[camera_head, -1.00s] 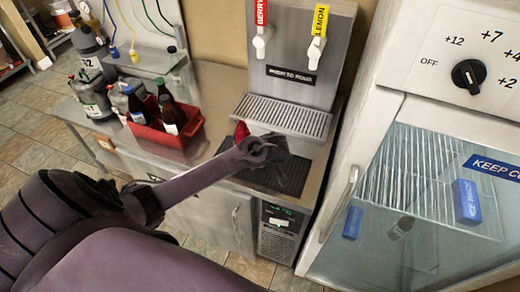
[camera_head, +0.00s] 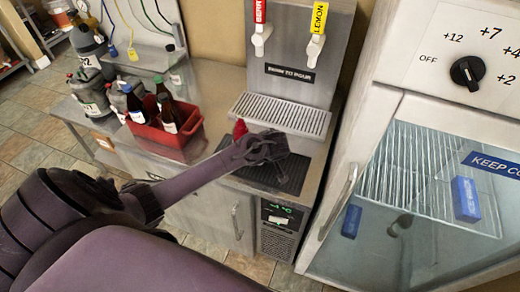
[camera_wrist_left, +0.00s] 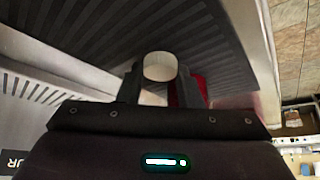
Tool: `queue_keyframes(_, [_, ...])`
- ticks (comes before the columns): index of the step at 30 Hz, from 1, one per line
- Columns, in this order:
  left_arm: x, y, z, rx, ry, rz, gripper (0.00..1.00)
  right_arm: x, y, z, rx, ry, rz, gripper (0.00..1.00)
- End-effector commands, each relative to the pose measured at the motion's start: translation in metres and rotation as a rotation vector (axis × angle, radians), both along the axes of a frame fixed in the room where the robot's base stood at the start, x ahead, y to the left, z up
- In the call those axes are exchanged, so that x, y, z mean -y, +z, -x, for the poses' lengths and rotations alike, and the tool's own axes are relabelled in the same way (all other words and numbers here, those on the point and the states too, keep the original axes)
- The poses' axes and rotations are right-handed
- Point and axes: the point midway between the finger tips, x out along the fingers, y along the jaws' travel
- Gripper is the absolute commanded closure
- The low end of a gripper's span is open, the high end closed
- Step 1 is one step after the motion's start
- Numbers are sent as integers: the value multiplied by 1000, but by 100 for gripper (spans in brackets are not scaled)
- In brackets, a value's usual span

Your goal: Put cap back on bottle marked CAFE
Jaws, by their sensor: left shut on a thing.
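My left gripper (camera_head: 268,148) is over the dark ribbed mat on the counter, in front of the dispenser. In the left wrist view its fingers (camera_wrist_left: 159,78) are shut on a cream, round-topped piece (camera_wrist_left: 160,66), which looks like a cap. A red thing (camera_head: 240,129) shows just behind the gripper, and it also shows beside the right finger in the wrist view (camera_wrist_left: 196,91). What it belongs to is hidden. Dark bottles (camera_head: 170,117) stand in a red crate (camera_head: 160,137) at the left. I cannot read CAFE on any of them. My right gripper is not in view.
The dispenser (camera_head: 296,75) with BERRY and LEMON taps and a slotted drip tray (camera_head: 282,114) stands behind the mat (camera_head: 286,176). A glass-door fridge (camera_head: 400,190) stands close at the right. Grey kegs (camera_head: 92,97) are at the far left.

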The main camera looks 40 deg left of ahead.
Motion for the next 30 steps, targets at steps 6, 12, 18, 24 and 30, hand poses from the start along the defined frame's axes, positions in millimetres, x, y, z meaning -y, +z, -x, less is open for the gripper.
queue_keyframes(6, [0, 24, 0, 2, 2, 3, 89, -1, -3, 0, 0, -1, -1, 100])
queue_keyframes(12, [1, 62, -1, 5, 1, 4, 89, -1, -9, 0, 0, -1, -1, 100])
queue_keyframes(18, [1, 103, -1, 6, 0, 4, 89, -1, -17, 0, 0, -1, -1, 100])
queue_keyframes(24, [1, 144, -1, 7, 0, 3, 89, -1, -25, 0, 0, -1, -1, 100])
queue_keyframes(30, [0, 176, -1, 4, 1, 1, 89, -1, -32, 0, 0, -2, -1, 100])
